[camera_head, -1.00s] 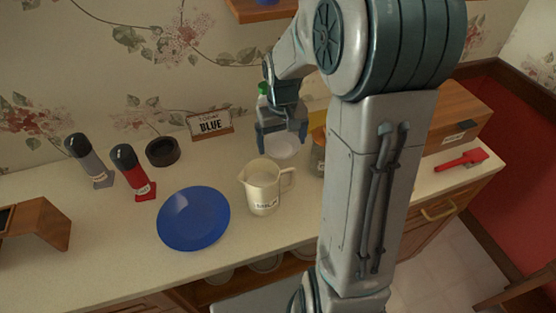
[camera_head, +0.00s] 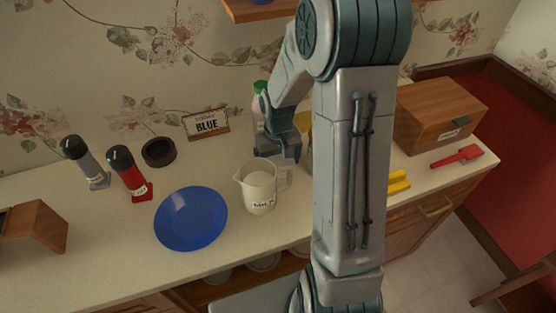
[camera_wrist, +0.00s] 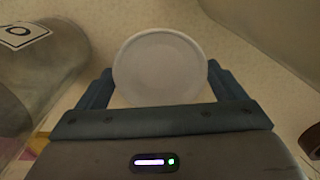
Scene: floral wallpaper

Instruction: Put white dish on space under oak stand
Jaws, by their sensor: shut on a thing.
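The white dish (camera_wrist: 160,65) is round and sits between the fingers of my gripper (camera_wrist: 158,88) in the wrist view. My gripper is shut on it. In the head view my gripper (camera_head: 280,150) is at the back of the counter, just behind the cream pitcher, and the dish is hidden there. I cannot tell how high the dish is above the counter. A brown wooden stand (camera_head: 38,222), likely the oak stand, is at the far left of the counter, cut by the picture's edge. The space under it is mostly hidden.
A cream pitcher (camera_head: 259,190) and a blue plate (camera_head: 191,218) stand left of my arm. A wooden box (camera_head: 437,115) is at right.

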